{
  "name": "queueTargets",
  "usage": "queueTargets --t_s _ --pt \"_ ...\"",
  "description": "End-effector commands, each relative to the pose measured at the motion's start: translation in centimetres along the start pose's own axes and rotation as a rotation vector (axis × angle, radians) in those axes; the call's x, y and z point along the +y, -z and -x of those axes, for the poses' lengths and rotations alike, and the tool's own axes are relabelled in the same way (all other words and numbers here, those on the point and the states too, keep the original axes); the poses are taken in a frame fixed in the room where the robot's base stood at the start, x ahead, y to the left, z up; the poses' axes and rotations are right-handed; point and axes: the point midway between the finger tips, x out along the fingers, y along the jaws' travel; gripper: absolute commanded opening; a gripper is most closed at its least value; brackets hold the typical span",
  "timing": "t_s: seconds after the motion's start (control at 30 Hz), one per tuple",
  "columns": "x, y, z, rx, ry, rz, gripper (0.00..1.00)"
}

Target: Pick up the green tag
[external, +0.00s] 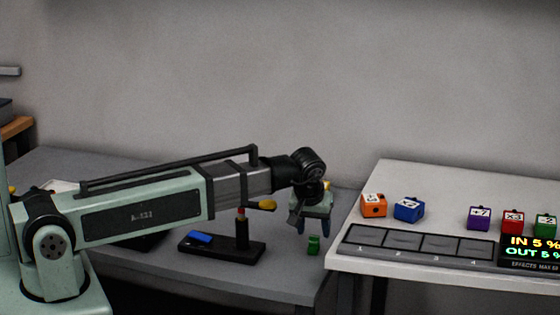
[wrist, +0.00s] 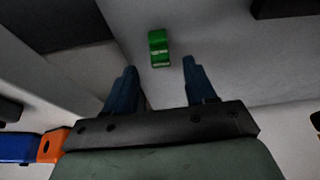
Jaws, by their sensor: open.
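The green tag (external: 313,244) is a small green piece on the grey table, near its right edge, below my gripper in the external view. In the wrist view the green tag (wrist: 159,48) lies ahead of the fingertips, roughly between their lines and apart from them. My gripper (external: 311,228) points down above the tag. Its two blue fingers (wrist: 160,64) are spread, with nothing between them.
A black holder (external: 220,252) with a blue piece and an upright post stands left of the tag. The white table (external: 345,258) to the right carries a slotted tray (external: 420,247), several coloured cubes and a display (external: 532,247). A gap separates the tables.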

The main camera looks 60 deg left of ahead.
Motion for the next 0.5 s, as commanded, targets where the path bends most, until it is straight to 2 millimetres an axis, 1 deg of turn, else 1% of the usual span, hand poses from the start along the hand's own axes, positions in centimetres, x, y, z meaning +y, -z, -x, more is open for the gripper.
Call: queueTargets --t_s 0.17,0.4,0.5 --pt "-0.1 -0.1 -1.0 -0.001 0.001 0.0 0.55" --pt "-0.1 -0.3 -3.8 -0.001 0.002 0.0 0.55" --pt "-0.1 -0.3 -4.8 -0.001 0.001 0.0 0.55"
